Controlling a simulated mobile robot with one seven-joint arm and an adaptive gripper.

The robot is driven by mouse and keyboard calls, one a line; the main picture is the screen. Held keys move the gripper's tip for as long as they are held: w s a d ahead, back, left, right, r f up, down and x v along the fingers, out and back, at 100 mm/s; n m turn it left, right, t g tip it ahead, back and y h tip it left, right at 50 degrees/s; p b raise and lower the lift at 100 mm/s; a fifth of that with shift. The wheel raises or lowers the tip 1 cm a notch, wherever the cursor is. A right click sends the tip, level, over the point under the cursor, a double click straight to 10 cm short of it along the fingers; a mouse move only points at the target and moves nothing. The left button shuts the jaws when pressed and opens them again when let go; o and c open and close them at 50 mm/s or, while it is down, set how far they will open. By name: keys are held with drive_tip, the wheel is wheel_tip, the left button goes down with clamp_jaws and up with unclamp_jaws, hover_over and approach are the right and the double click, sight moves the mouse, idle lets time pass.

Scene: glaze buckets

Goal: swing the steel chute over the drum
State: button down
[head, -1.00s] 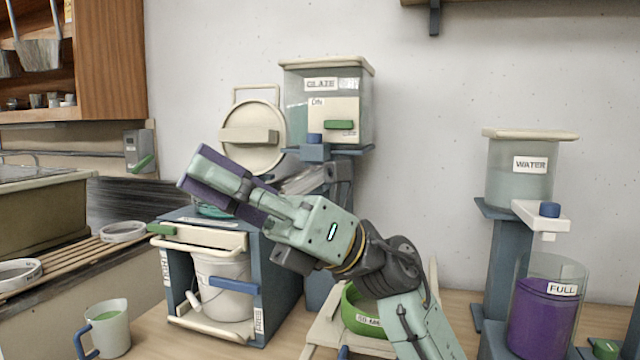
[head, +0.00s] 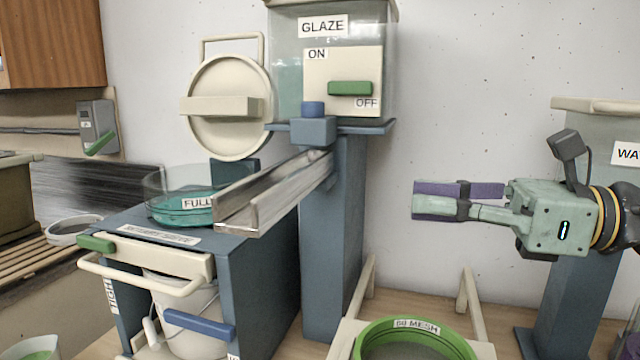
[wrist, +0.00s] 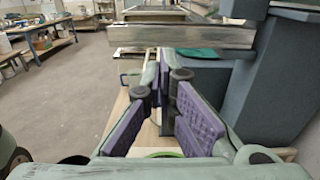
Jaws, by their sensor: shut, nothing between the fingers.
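The steel chute (head: 270,190) slopes from below the GLAZE tank's outlet (head: 313,130) down to the left. Its open lower end is by the front right of the clear round drum (head: 165,207), which holds teal liquid and has a FULL label. The chute's end overlaps the drum in the picture; I cannot tell how far it reaches over it. My gripper (head: 415,200) is shut and empty, pointing left, in the air right of the tank's post and apart from the chute. In the wrist view, the chute (wrist: 180,37) lies crosswise beyond the fingertips.
The drum stands on a blue cabinet (head: 270,275) with a cream front handle. A cream round lid (head: 228,135) stands behind it. The blue post (head: 333,245) is between chute and gripper. A green 60 MESH sieve (head: 415,335) is below. The WATER tank (head: 590,135) is at right.

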sight(295, 191)
drive_tip(key=p+x, duration=0.4)
drive_tip(key=x, duration=0.8)
drive_tip(key=shift+s+a+r+p, duration=0.1)
drive_tip(key=shift+a+p, duration=0.1)
drive_tip(key=shift+p, duration=0.1)
drive_tip(key=shift+a, duration=0.4)
drive_tip(key=shift+a, duration=0.1)
